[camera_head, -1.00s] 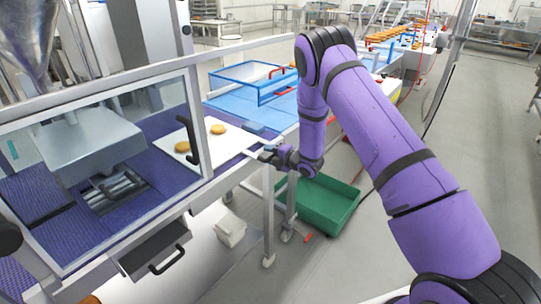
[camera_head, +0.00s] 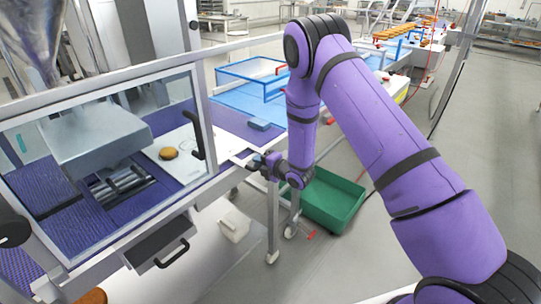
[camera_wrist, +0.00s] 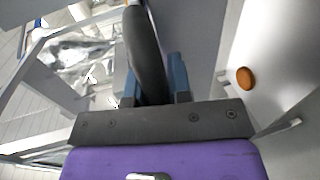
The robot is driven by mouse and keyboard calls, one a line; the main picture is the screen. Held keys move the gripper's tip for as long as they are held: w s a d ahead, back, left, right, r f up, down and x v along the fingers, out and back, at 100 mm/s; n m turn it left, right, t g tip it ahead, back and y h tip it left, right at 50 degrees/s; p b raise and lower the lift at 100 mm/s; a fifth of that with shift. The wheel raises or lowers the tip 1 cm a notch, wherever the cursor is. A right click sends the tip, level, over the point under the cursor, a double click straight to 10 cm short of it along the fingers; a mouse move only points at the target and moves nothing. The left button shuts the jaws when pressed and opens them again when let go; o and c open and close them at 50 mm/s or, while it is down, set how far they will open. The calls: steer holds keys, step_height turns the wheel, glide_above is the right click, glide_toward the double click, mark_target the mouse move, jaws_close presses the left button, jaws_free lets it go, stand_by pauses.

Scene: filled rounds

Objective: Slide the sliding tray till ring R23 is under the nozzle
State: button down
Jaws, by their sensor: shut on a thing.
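The white sliding tray (camera_head: 180,165) lies level on the machine bed, partly behind the clear guard. One golden-brown round (camera_head: 168,153) shows on it; a brown round also shows in the wrist view (camera_wrist: 245,78). No ring label is readable, so I cannot tell which is R23. A grey metal head (camera_head: 95,138) hangs behind the guard, left of the round; the nozzle tip is not visible. My gripper (camera_head: 257,163) is shut at the tray's right end; the exact grip is hidden. In the wrist view a dark bar stands at its blue fingers (camera_wrist: 155,85).
The guard has a black upright handle (camera_head: 194,134) close to the tray. A blue-framed rack (camera_head: 255,76) stands behind, a green bin (camera_head: 330,205) on the floor to the right. A drawer with a black handle (camera_head: 172,254) is below.

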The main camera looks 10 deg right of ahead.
steer(key=s+a, duration=0.3)
steer(key=a, duration=0.2)
steer(key=s+a, duration=0.4)
steer(key=a, duration=0.1)
steer(key=s+a, duration=0.4)
steer(key=a, duration=0.1)
steer(key=c, duration=1.1)
jaws_free()
steer(key=shift+o, duration=0.2)
steer(key=v, duration=1)
steer(key=shift+s+d, duration=0.2)
steer(key=shift+s, duration=0.1)
